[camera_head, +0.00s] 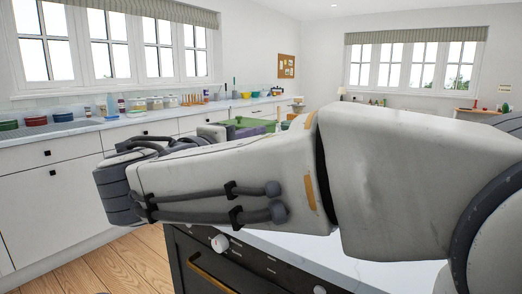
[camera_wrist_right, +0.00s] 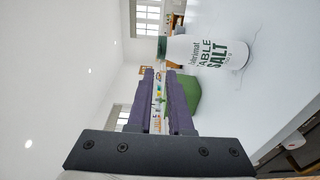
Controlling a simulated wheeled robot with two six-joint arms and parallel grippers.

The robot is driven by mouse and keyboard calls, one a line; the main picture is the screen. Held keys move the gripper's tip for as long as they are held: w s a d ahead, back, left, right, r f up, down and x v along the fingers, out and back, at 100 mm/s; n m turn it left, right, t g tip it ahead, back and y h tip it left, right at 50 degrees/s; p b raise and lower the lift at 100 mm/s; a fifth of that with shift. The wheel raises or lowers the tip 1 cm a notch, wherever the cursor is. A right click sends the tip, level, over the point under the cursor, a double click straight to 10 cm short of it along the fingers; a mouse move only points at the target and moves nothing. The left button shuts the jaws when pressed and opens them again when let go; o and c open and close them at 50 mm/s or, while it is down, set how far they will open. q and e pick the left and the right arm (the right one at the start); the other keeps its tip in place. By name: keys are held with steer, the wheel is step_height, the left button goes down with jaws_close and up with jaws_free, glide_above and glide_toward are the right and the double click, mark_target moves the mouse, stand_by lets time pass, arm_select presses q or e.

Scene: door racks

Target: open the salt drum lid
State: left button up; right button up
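The salt drum (camera_wrist_right: 210,52) shows in the right wrist view, a white container lettered TABLE SALT. It appears sideways because that view is turned. Its dark green lid (camera_wrist_right: 162,48) sits on its end and looks closed. My right gripper (camera_wrist_right: 160,72) has two purple fingers a narrow gap apart, with nothing between them. The fingertips are near the lid in the picture but do not visibly touch it. In the head view my arm hides the drum and most of the worktop. My left gripper is not in view.
In the head view a white counter (camera_head: 60,130) with jars and bowls runs below the left windows. Wooden floor (camera_head: 125,265) is clear at lower left.

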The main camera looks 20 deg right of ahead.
steer(key=x, duration=1)
steer(key=shift+w+d, duration=0.1)
jaws_close()
stand_by(1.2)
